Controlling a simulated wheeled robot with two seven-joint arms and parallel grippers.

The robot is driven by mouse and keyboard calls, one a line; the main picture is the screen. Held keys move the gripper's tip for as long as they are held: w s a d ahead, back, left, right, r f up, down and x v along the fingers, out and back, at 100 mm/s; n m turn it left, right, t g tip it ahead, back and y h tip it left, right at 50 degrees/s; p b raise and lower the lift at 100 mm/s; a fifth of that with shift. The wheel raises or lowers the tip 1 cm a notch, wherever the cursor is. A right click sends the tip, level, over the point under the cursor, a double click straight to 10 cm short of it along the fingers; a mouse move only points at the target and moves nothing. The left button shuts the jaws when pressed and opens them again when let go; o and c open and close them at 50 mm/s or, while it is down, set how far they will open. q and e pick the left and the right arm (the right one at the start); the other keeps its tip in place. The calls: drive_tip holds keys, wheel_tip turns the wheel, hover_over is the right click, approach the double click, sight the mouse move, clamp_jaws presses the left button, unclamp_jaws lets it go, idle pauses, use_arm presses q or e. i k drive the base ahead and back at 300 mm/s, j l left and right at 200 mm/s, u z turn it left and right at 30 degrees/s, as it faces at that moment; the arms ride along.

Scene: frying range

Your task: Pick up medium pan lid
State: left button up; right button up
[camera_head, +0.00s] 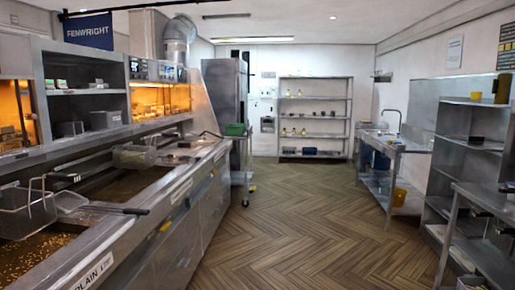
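I cannot pick out a medium pan lid with certainty in the head view. A flat metal piece (70,201) with a long dark handle lies on the fryer edge at the left. Whether it is a lid is unclear. Neither of my grippers shows in the head view, so their state is not visible.
A long frying range (165,208) runs down the left, with wire baskets (25,212) over the oil. A trolley with a green tray (236,130) stands beyond it. A sink table (392,147) and metal shelves (470,138) stand right. The wooden floor (290,225) between is clear.

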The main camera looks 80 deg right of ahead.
sight(184, 145)
drive_tip(key=z, duration=2.1)
drive_tip(key=i+l+z, duration=0.35)
drive_tip(key=i, duration=0.4)
drive_tip(key=i+z, duration=0.3)
drive_tip(key=i, duration=0.45)
drive_tip(key=i+l, duration=0.1)
drive_tip(key=i, duration=4.2)
drive_tip(key=j+u, duration=0.05)
drive_tip(key=j, duration=0.05)
